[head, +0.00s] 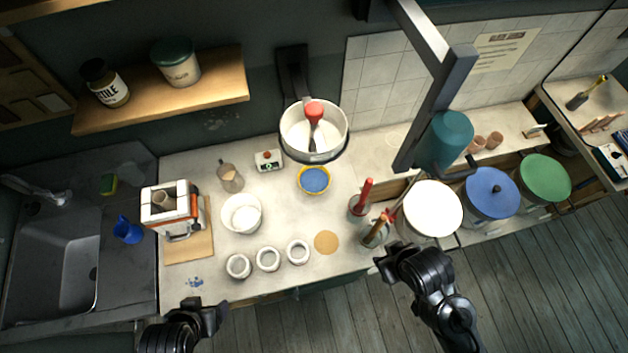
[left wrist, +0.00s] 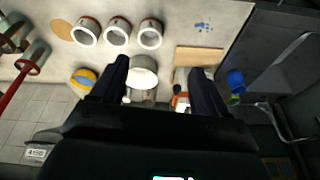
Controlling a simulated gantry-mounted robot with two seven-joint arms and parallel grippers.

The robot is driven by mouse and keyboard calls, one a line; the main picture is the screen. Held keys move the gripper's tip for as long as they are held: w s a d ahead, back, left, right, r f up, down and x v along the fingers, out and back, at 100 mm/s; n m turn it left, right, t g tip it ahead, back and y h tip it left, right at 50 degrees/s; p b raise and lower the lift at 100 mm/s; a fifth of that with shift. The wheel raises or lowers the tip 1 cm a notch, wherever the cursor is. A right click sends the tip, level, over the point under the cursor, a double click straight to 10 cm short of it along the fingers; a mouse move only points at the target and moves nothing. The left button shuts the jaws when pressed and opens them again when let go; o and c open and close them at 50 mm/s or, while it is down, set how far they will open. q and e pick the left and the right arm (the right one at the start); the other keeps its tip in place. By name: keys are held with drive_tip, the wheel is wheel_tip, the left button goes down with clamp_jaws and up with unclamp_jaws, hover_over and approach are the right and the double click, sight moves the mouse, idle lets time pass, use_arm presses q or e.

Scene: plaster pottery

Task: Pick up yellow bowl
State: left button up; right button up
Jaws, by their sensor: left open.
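The yellow bowl (head: 313,192) stands upright on the pale worktop, below the large white basin. Its rim is yellow and its inside is blue. It also shows in the left wrist view (left wrist: 82,84), left of the fingers. My left gripper (head: 207,312) is at the worktop's front edge, lower left of the bowl and well apart from it. Its two fingers are spread and empty in the left wrist view (left wrist: 158,75). My right gripper (head: 384,268) is in front of the worktop, lower right of the bowl. I cannot tell its jaw state.
A white bowl (head: 242,214) and several white rings (head: 268,259) lie between my left gripper and the yellow bowl. The white basin (head: 299,137) stands behind it. Tool pots (head: 374,236) and a white-lidded bucket (head: 433,209) are to the right. A sink (head: 70,250) is at left.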

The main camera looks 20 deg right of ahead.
idle(0.4)
use_arm(q)
drive_tip(key=c, duration=0.7)
